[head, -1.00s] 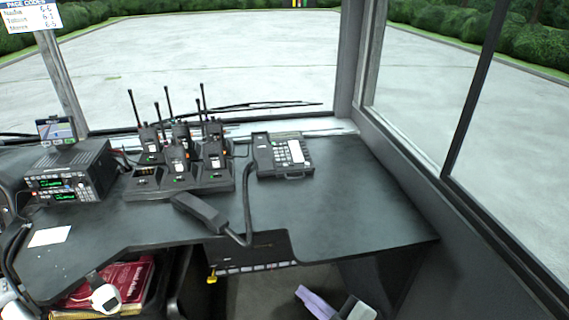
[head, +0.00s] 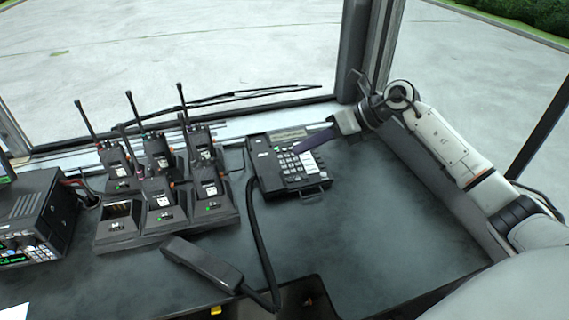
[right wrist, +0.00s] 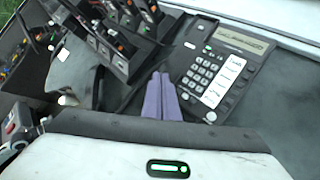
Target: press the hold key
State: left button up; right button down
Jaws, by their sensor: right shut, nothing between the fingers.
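The black desk phone (head: 264,172) sits on the dark desk near the windscreen. It has a display, a number pad (head: 287,162) and a white label strip beside a column of keys; key lettering is too small to read, so I cannot pick out the hold key. My right gripper (head: 299,148), with purple fingers, is shut and empty. It reaches in from the right over the phone's upper keys; contact is not clear. In the right wrist view the fingers (right wrist: 161,92) point toward the phone's left side, with the phone (right wrist: 190,62) just right of them.
The handset (head: 202,264) lies off the phone on the desk, its cord (head: 262,240) running along the phone's left. A charger rack (head: 118,236) with several radios stands left. A radio unit (head: 38,215) is farther left. Desk right of the phone (head: 365,205) is clear.

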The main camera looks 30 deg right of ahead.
aim_at(298, 180)
pick_arm(q)
jog(key=shift+s+f, duration=0.35)
jog(key=shift+s, duration=0.25)
pick_arm(e)
jog(key=shift+d+r, duration=0.1)
jog(key=shift+d, duration=0.25)
